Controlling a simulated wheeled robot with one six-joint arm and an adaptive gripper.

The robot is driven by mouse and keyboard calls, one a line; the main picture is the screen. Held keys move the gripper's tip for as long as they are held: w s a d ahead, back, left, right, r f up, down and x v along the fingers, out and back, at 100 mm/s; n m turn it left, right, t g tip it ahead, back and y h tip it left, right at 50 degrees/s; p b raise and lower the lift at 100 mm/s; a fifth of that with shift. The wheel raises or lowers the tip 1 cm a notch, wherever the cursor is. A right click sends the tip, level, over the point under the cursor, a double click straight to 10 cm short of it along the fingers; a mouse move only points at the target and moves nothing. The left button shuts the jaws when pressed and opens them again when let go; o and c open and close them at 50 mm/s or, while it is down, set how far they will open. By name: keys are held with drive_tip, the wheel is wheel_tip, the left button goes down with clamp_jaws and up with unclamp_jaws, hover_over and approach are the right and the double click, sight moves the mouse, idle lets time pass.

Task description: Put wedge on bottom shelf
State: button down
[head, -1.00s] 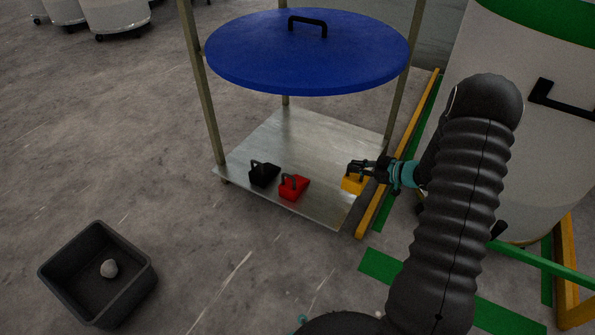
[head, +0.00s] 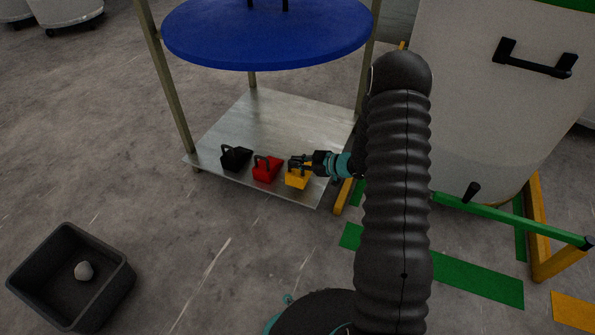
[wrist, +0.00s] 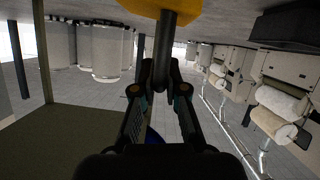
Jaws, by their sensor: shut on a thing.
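The yellow wedge (head: 297,181) is at the front right of the metal bottom shelf (head: 280,125), just right of the red wedge (head: 267,172). My gripper (head: 303,162) reaches in from the right and is shut on the yellow wedge's handle. In the wrist view the yellow wedge (wrist: 185,5) shows at the top edge, its dark handle (wrist: 167,40) between the fingers (wrist: 160,88). I cannot tell whether the wedge touches the shelf or hangs just above it. A black wedge (head: 236,157) stands on the shelf, left of the red one.
A blue round lid (head: 265,35) lies above the bottom shelf, between upright posts (head: 170,85). A large pale bin (head: 490,120) in a green and yellow frame stands right. A dark open box (head: 40,255) holding a grey lump sits on the floor at left.

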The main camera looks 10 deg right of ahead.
sight(298, 173)
drive_tip(key=shift+f+b, duration=0.4)
drive_tip(key=shift+f, duration=1.5)
drive_tip(key=shift+f, duration=0.1)
drive_tip(key=c, duration=1.2)
unclamp_jaws()
